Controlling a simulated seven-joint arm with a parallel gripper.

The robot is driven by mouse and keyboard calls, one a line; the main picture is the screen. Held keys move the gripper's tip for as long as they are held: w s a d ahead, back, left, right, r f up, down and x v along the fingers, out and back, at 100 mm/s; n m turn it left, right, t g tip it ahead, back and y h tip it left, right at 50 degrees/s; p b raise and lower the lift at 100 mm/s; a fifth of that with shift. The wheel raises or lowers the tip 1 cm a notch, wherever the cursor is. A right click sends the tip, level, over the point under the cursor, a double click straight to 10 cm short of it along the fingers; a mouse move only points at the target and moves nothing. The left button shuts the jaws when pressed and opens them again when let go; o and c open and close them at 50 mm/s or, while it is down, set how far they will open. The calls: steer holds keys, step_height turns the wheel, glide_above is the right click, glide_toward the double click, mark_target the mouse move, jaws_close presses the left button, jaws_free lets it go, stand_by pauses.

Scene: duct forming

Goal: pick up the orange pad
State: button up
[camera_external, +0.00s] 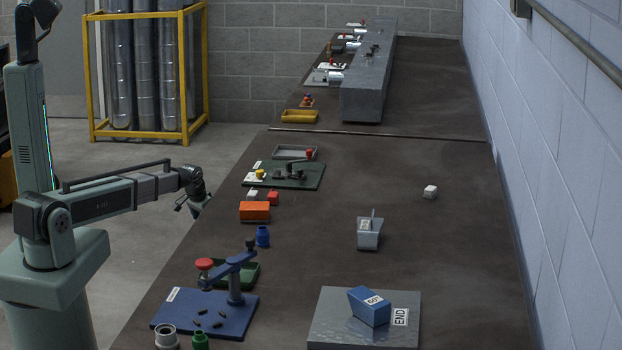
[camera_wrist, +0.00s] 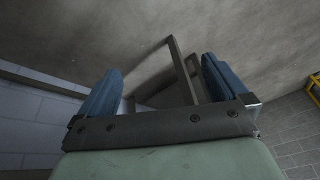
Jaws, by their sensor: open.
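An orange block-like object (camera_external: 254,211), the only clearly orange thing that could be the pad, lies near the left edge of the dark table in the external view. A small red block (camera_external: 273,198) and a small white block (camera_external: 252,194) are just behind it. My gripper (camera_external: 192,203) hangs left of the table edge, apart from the orange object and to its left. In the wrist view my gripper (camera_wrist: 160,82) shows two blue fingers spread apart with nothing between them. The orange object does not show in the wrist view.
A blue bottle-like part (camera_external: 263,237) stands in front of the orange object. A blue fixture (camera_external: 235,285) with a red knob stands nearer. A green board (camera_external: 284,176) lies behind. A grey plate (camera_external: 328,328) holds a blue wedge (camera_external: 369,306). The table's right side is mostly clear.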

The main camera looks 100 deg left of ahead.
steer(key=s+a+r+n+y, duration=0.2)
steer(key=s+a+r, duration=0.35)
steer(key=r, duration=0.55)
steer(key=s+a+r+n+y, duration=0.1)
steer(key=s+a+r+n, duration=0.25)
steer(key=a+r, duration=0.55)
steer(key=s+a+r+n+y, duration=0.2)
steer(key=s+a+r, duration=0.3)
steer(key=r, duration=0.7)
steer(key=w+d+r+m+h, duration=0.1)
steer(key=w+d+m, duration=0.1)
steer(key=w+d, duration=0.3)
steer(key=w+d+m+h, duration=0.1)
steer(key=w+d+m, duration=0.15)
steer(key=w, duration=0.45)
steer(key=m+g+h, duration=0.1)
steer(key=m+h, duration=0.6)
steer(key=m, duration=0.6)
glide_above(254, 205)
steer(key=f, duration=0.9)
steer(key=shift+w+d, duration=0.1)
steer(key=shift+d, duration=0.15)
steer(key=shift+a+f, duration=0.2)
steer(key=shift+f, duration=2.5)
steer(key=c, duration=1.1)
